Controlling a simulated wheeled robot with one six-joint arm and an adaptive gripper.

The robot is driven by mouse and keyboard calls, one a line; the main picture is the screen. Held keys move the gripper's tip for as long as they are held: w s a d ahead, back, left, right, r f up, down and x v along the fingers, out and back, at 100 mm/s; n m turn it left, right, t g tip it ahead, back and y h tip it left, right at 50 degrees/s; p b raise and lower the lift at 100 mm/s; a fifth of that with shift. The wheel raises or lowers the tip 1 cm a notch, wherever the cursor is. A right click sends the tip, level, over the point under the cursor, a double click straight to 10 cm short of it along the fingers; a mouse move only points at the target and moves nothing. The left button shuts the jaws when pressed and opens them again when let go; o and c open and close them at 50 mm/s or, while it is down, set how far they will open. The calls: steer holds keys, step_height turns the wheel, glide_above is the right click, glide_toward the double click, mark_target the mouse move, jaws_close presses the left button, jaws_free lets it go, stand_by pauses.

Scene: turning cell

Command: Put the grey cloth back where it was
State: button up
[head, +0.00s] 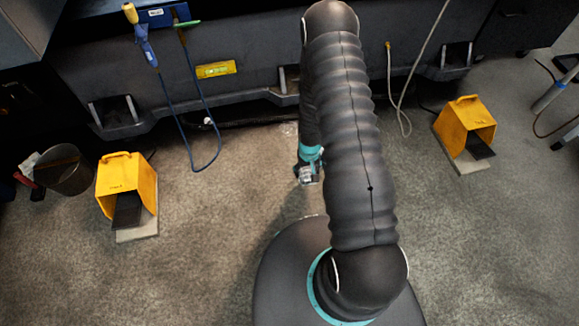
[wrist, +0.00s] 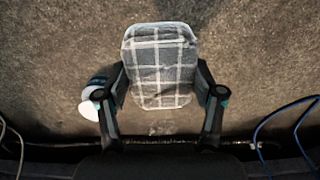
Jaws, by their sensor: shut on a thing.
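The grey cloth (wrist: 160,62), checked with pale lines, is held between the two fingers of my gripper (wrist: 160,88) in the wrist view. The fingers press on its left and right sides, and it looks folded into a flat, upright block. The floor shows behind it. In the head view my gripper (head: 308,174) is low in front of the machine, partly behind my arm. I cannot make out the cloth there. The place where the cloth was cannot be told from these frames.
Yellow foot pedals stand left (head: 127,183) and right (head: 465,128) on the floor. A metal bin (head: 64,171) is far left. A blue hose (head: 190,110) and a pale cable (head: 402,105) hang from the machine (head: 240,95). A white round object (wrist: 90,98) is beside the left finger.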

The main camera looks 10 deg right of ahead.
glide_above(290, 168)
step_height(290, 168, down, 7)
steer(key=shift+a+r, duration=0.1)
steer(key=shift+f, duration=2)
steer(key=o, duration=1.1)
